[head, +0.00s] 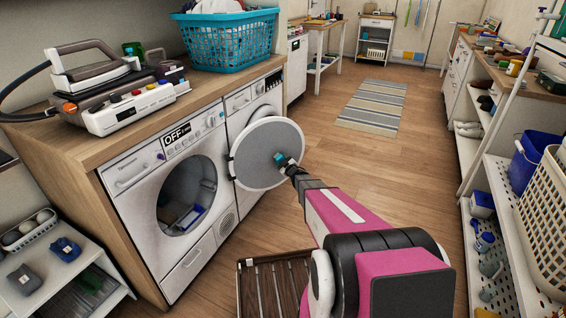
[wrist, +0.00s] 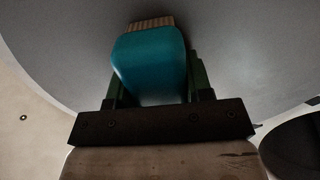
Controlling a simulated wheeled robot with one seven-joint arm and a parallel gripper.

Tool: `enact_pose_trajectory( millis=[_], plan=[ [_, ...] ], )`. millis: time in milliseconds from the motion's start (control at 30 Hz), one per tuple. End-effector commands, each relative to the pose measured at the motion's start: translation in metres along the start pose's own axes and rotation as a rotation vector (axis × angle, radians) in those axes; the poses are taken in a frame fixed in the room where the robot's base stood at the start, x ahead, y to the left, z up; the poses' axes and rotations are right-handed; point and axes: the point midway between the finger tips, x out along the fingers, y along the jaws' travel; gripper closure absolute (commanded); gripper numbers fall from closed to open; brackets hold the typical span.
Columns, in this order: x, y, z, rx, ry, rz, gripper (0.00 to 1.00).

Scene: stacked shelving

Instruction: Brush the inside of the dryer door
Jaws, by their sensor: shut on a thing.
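The dryer (head: 140,190) stands under the wooden counter at the left, with "OFF" on its display. Its round door (head: 258,140) is swung open to the right, and its grey inner face is toward me. My gripper (head: 288,163) is at the lower right part of that face. It is shut on a teal brush (head: 279,158). In the wrist view the teal brush (wrist: 150,62) sits between the green fingers, with its tan bristles (wrist: 151,23) at or very near the grey door surface (wrist: 245,45). I cannot tell whether they touch.
A blue object (head: 188,217) lies inside the drum opening. A steam iron station (head: 110,85) and a turquoise laundry basket (head: 225,38) stand on the counter. A slatted rack (head: 270,285) is on the floor below my arm. White shelving (head: 505,220) lines the right; the middle floor is clear.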

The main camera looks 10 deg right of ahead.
Motion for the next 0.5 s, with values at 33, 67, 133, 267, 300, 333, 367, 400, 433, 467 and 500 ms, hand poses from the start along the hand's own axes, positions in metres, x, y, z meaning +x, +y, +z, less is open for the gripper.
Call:
enact_pose_trajectory(
  millis=[33,67,133,267,300,333,367,400,433,467,500],
  plan=[
    [0.000,-0.002,-0.002,0.000,0.001,-0.001,0.72],
    [0.000,-0.003,-0.003,0.000,0.001,-0.001,0.72],
    [0.000,-0.006,-0.004,0.000,0.001,-0.002,0.72],
    [-0.001,-0.010,-0.007,0.001,0.001,-0.001,0.72],
    [-0.001,-0.011,-0.007,0.001,0.001,-0.001,0.72],
    [-0.001,-0.011,-0.007,0.001,0.001,-0.001,0.72],
    [-0.001,-0.011,-0.008,0.001,0.001,0.000,0.72],
    [-0.001,-0.011,-0.008,0.001,0.001,0.000,0.72],
    [-0.001,-0.011,-0.008,0.001,0.001,0.000,0.72],
    [-0.001,-0.012,-0.008,0.001,0.001,0.000,0.72],
    [-0.001,-0.013,-0.009,0.000,0.001,0.000,0.72]
  ],
)
